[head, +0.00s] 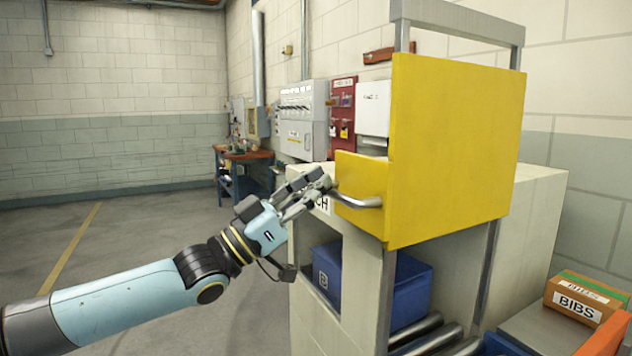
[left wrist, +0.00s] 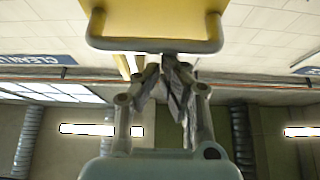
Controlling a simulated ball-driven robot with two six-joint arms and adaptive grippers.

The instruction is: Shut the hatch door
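The yellow hatch door (head: 455,150) stands raised in a grey metal frame, above the opening of a pale cabinet (head: 535,205). Its curved metal handle (head: 360,201) sticks out at the lower left of the yellow part. My left gripper (head: 328,183) is at the handle's near-left end. In the left wrist view the handle bar (left wrist: 155,45) crosses the top, and the left fingertips (left wrist: 166,64) come together just below it. The fingers look closed with nothing clearly between them; whether they touch the bar is unclear. My right gripper is not in view.
A blue bin (head: 408,290) sits inside the cabinet opening under the door, with metal rollers (head: 430,340) in front. A box labelled BIBS (head: 580,300) stands at right. A workbench (head: 240,155) and wall panels are behind. The floor at left is clear.

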